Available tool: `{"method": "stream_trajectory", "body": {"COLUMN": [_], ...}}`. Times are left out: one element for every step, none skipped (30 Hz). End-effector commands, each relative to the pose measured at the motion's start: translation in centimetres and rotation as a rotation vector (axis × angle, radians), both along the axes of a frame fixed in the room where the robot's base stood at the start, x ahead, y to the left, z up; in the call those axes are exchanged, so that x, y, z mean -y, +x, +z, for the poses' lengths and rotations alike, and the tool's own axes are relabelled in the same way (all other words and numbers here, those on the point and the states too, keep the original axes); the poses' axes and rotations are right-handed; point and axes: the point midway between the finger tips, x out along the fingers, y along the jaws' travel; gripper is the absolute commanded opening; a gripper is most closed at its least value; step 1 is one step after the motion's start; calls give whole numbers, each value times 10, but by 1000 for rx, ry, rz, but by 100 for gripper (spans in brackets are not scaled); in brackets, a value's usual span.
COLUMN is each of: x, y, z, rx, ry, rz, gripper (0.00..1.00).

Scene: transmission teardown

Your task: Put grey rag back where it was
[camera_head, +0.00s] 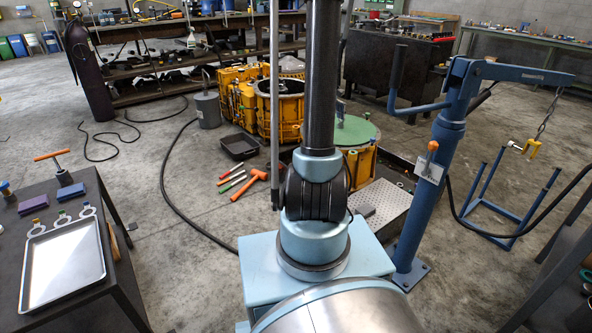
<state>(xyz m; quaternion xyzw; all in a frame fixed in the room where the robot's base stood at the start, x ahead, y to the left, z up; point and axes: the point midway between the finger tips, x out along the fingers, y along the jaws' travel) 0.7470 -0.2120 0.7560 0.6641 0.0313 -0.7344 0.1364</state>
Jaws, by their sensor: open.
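I cannot make out the grey rag for certain. A small flat grey patch (364,210) lies by the perforated metal plate (388,212), just right of my arm; it is too small to tell whether it is cloth. My arm stands upright in the middle of the view and hides part of the floor and the yellow housings behind it. My gripper is outside the view.
A dark table (118,290) at left holds a metal tray (62,268). Orange-handled tools and a hammer (250,184) lie on the floor near yellow housings (288,108). A blue crane (436,190) stands right. A black hose (165,190) crosses open floor.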

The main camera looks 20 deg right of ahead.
Motion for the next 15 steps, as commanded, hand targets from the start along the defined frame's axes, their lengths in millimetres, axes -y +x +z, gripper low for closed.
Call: {"method": "stream_trajectory", "body": {"x": [-10, -15, -22, -28, -33, -40, -45, -50, -56, -61, -66, -72, -76, -81, -87], "y": [-11, -15, -22, -28, -33, -40, -46, -52, -59, -65, -71, -79, -85, -91, -99], "z": [9, 14, 20, 24, 28, 33, 36, 40, 44, 47, 50, 53, 55, 57, 60], "rx": [10, 17, 26, 32, 37, 45, 52, 57, 66, 72, 79, 86, 91, 97, 105], "ry": [2, 3, 4, 6, 7, 9, 11, 13, 16, 18, 19, 22, 24, 26, 30], "rz": [-4, -7, -10, -14, -16, -21, -25, -28, -31, -36, -39, -43, -47, -50, -55], "gripper": [100, 100, 100, 100, 100, 100, 100, 100, 100, 100, 100, 100, 100, 100, 100]}}
